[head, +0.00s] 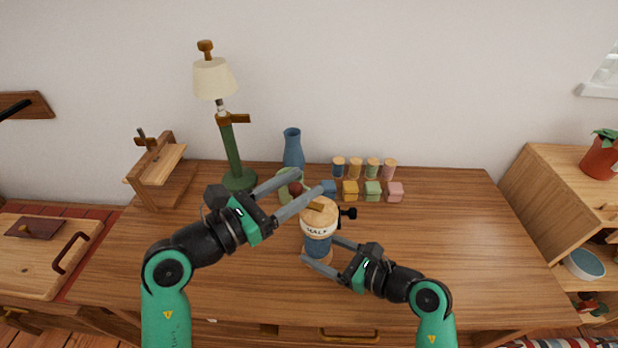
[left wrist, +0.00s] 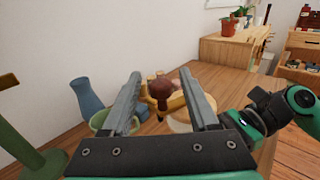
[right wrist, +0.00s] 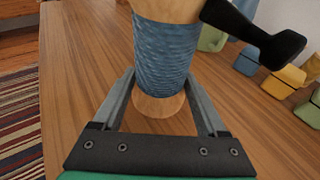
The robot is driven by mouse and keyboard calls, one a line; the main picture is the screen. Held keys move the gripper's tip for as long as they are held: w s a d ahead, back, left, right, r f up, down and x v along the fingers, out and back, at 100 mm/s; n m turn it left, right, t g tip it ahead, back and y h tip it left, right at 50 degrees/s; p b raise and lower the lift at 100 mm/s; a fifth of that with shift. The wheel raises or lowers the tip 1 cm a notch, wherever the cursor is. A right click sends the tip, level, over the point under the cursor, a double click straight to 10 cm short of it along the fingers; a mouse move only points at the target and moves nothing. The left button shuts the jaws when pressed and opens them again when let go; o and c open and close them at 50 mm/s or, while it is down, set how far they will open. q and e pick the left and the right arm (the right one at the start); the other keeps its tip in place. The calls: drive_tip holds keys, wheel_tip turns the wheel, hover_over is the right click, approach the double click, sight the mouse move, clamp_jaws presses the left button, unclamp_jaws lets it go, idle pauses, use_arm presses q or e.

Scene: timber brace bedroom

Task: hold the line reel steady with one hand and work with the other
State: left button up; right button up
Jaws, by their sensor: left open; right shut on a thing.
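The line reel (head: 318,249) stands upright on the desk, with a pale wooden top, a lettered white band and blue line wound below. My right gripper (head: 319,251) is shut on its blue wound part; the right wrist view shows the line (right wrist: 163,55) between the fingers and the round wooden foot (right wrist: 158,104) on the desk. A dark red knob (left wrist: 159,88), apparently on the reel's wooden crank arm (head: 316,206), shows between the fingers of my left gripper (head: 311,182). The left gripper is open. Whether its fingers touch the knob I cannot tell.
A black fitting (head: 347,213) sticks out right of the reel. Behind stand a blue vase (head: 293,150), a green bowl (left wrist: 101,120), several small spools (head: 355,168) and coloured blocks (head: 373,191). A green lamp (head: 231,150) stands at left. The desk's right side is clear.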

use_arm(q)
drive_tip(key=shift+x, duration=1.4)
clamp_jaws()
